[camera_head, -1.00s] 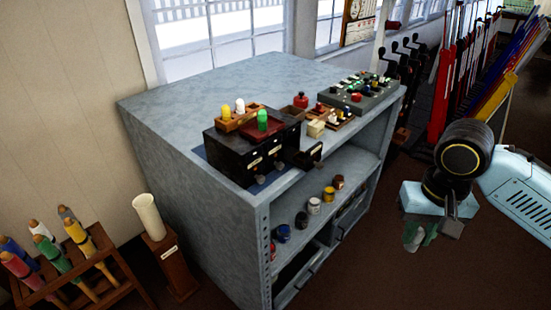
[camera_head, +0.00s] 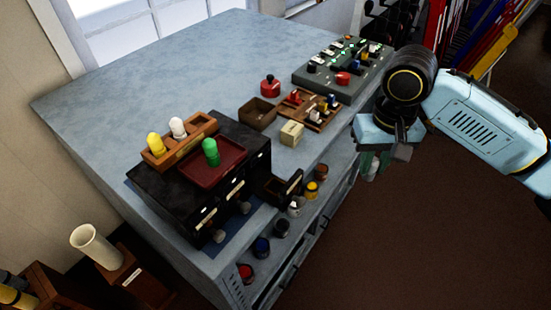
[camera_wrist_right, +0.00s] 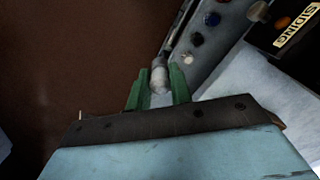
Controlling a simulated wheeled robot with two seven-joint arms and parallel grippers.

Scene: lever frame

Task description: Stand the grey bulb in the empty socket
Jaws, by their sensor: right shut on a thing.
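My right gripper (camera_head: 370,162) has green fingers and hangs beside the right edge of the grey cabinet. In the right wrist view its fingers (camera_wrist_right: 159,92) are shut on the grey bulb (camera_wrist_right: 159,78), whose rounded end sticks out between them. A wooden holder (camera_head: 187,148) on the black box holds a yellow bulb (camera_head: 155,145) and a white bulb (camera_head: 178,127). I cannot clearly make out an empty socket in it. My left gripper is out of view.
Small open boxes, a pale block (camera_head: 292,133) and a switch panel (camera_head: 335,80) lie along the cabinet top (camera_head: 110,95). Jars stand on the shelf below. The back of the top is clear.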

